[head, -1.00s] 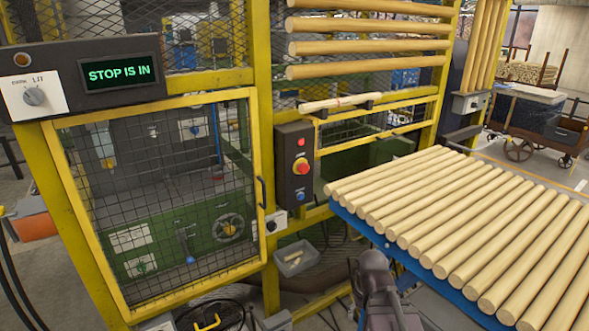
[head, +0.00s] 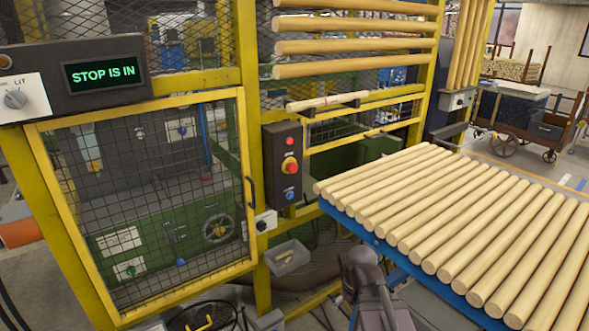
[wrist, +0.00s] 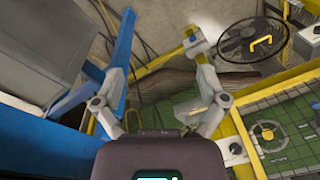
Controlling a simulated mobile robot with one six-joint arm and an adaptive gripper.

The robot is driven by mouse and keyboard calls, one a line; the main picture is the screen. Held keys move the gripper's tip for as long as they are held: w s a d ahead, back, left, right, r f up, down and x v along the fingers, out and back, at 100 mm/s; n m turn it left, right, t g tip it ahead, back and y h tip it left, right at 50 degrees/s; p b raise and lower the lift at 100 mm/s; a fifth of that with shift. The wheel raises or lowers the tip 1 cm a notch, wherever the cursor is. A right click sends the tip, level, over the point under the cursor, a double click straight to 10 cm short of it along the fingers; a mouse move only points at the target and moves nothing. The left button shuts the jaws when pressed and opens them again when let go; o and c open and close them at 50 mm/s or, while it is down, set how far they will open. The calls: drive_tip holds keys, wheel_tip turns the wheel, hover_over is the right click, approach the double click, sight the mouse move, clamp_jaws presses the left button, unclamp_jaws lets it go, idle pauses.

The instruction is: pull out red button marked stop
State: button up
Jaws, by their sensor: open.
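The red stop button (head: 290,166) is a round red mushroom head on a yellow ring. It sits mid-way down a dark control box (head: 270,170) on the yellow frame, between a small red lamp or button (head: 290,141) above and a blue button (head: 290,194) below. My gripper (wrist: 160,50) is open and empty in the wrist view, pointing down over the floor area beside the blue table structure. The red button does not show in the wrist view. In the head view my arm is low, near the table edge, apart from the box.
A blue-framed table (head: 384,250) covered with wooden rods stands close to the right of the box. A mesh door (head: 150,200) in a yellow frame is to the left. A small grey bin (head: 287,258) lies below.

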drive_tip(key=w+a+r+n+t+y+p, duration=0.1)
drive_tip(key=w+a+r+n+t+y, duration=0.25)
drive_tip(key=w+a, duration=0.35)
drive_tip(key=t+y+p, duration=0.3)
drive_tip(key=t+y, duration=0.3)
drive_tip(key=t, duration=0.5)
approach(295, 168)
drive_tip(key=v, duration=0.3)
drive_tip(key=shift+s, duration=0.25)
drive_tip(key=x, duration=1.3)
drive_tip(key=shift+w+a, duration=0.2)
drive_tip(key=shift+w, duration=0.1)
